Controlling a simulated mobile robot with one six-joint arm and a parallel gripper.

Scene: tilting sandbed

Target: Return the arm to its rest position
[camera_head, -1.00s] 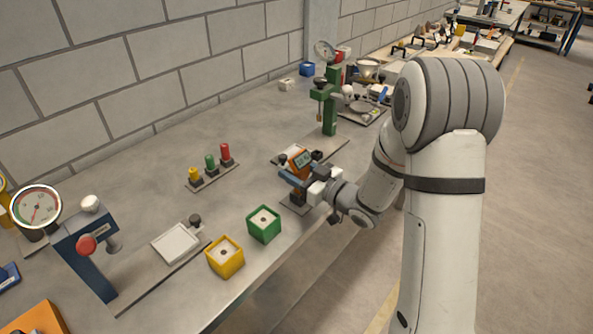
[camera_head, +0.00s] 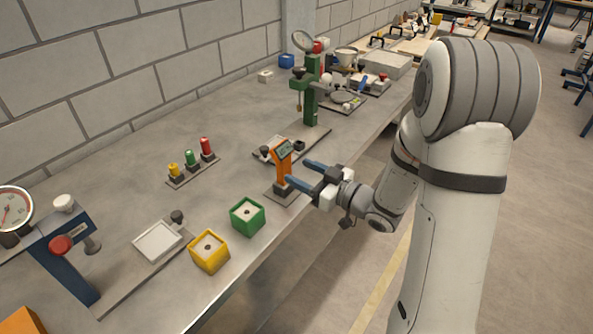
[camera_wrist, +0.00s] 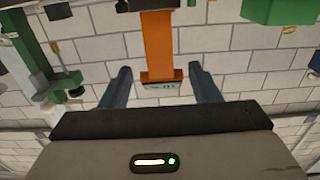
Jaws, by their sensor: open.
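My gripper (camera_head: 303,175) is open and empty, with its two blue fingers apart near the table's front edge. Its fingers also show in the wrist view (camera_wrist: 160,88). An orange device with a small display (camera_head: 284,158) stands upright on a dark base plate, just left of the fingertips in the head view. In the wrist view the orange device (camera_wrist: 160,45) appears upside down between the fingers, with clear space on each side. My arm reaches in from the right, bent and low beside the table.
A green box (camera_head: 247,217) and a yellow box (camera_head: 209,252) stand near the table's front edge. A green press (camera_head: 311,95) stands behind the orange device. Red, green and yellow pegs (camera_head: 190,160) stand further back.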

